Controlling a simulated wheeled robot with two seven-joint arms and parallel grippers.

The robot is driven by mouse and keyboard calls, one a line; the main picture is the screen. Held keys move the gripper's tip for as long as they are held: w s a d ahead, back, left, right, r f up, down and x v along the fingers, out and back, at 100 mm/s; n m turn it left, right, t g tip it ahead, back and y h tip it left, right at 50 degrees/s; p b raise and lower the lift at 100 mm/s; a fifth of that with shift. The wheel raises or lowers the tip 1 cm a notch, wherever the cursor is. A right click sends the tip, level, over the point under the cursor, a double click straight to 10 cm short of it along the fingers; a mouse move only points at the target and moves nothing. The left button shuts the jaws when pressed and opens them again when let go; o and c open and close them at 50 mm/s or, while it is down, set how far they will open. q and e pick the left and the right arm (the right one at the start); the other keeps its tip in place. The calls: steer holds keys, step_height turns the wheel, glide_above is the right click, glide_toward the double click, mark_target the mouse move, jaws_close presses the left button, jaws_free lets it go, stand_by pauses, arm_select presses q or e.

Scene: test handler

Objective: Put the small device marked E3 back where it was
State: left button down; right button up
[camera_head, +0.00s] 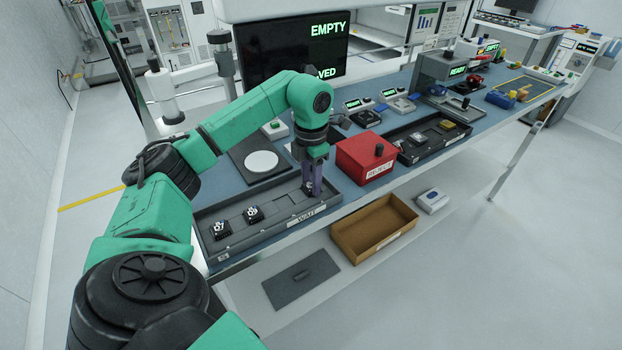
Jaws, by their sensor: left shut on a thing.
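My left gripper (313,188) points down over the right end of the dark grey tray labelled WAIT (265,232). It is shut on a small dark device (307,188), which is mostly hidden by the fingers. Its marking cannot be read, and I cannot tell whether it touches the tray floor. Two small black devices with white marks sit in the same tray to the left, one near the left end (219,229) and one nearer the middle (254,213). Their marks are too small to read surely. My right gripper is not in view.
A red REJECT box (365,158) stands close right of the gripper. Behind is a dark plate with a white disc (262,161). Another dark tray (428,140) with small items lies further right. A brown bin (374,228) is on the lower shelf. A screen (290,50) reads EMPTY.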

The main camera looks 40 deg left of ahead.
arm_select(q)
steer(key=shift+c, duration=2.1)
jaws_free()
steer(key=shift+r, duration=0.5)
step_height(320, 180, up, 4)
step_height(320, 180, up, 7)
steer(key=p, duration=0.3)
